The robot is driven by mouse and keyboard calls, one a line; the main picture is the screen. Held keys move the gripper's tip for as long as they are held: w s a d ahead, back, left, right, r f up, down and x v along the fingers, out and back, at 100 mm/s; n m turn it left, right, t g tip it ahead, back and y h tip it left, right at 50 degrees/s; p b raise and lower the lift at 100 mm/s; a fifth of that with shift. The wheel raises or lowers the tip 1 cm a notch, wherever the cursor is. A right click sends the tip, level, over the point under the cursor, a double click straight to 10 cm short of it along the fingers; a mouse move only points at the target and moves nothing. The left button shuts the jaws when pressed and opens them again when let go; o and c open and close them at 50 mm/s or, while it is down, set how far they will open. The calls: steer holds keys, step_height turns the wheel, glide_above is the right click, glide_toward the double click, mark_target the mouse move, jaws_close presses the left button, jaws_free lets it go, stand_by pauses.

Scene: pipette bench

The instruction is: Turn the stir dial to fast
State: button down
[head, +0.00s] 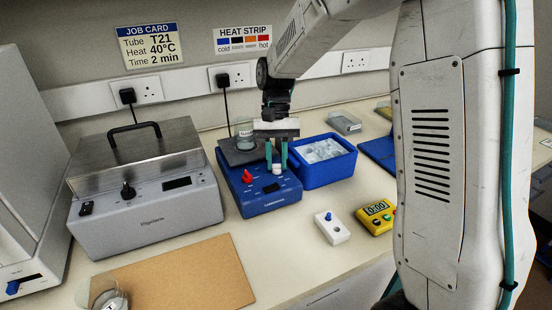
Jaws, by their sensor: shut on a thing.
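The blue stirrer hotplate (262,200) stands mid-bench with a dark top plate (236,156). Its front panel carries a red dial (247,176) on the left and a white dial (277,170) on the right. My gripper (276,166) points down over the right part of the panel, its teal fingers on either side of the white dial and shut on it. Dial markings are too small to read. A glass beaker (243,136) stands on the top plate, partly beside my gripper.
A blue ice tub (325,172) stands close to the right of the hotplate. A grey lidded bath (145,200) is to the left. A white box with a blue knob (332,228) and a yellow timer (375,217) lie in front right. A brown board (180,278) lies front left.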

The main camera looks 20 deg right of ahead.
steer(key=m+t+y, duration=0.1)
steer(key=m, duration=0.2)
steer(key=m+y, duration=0.1)
steer(key=m, duration=0.2)
steer(key=shift+s+d+m+t, duration=0.1)
steer(key=shift+d+m+t, duration=0.1)
steer(key=shift+m+t, duration=0.15)
steer(key=m+t, duration=0.1)
steer(key=m, duration=0.2)
steer(key=shift+y, duration=0.3)
steer(key=shift+s+m+t, duration=0.15)
steer(key=shift+m+t, duration=0.6)
steer(key=shift+m, duration=1.1)
steer(key=c, duration=1.2)
jaws_free()
steer(key=shift+c, duration=0.2)
steer(key=v, duration=0.8)
steer(key=shift+f, duration=0.15)
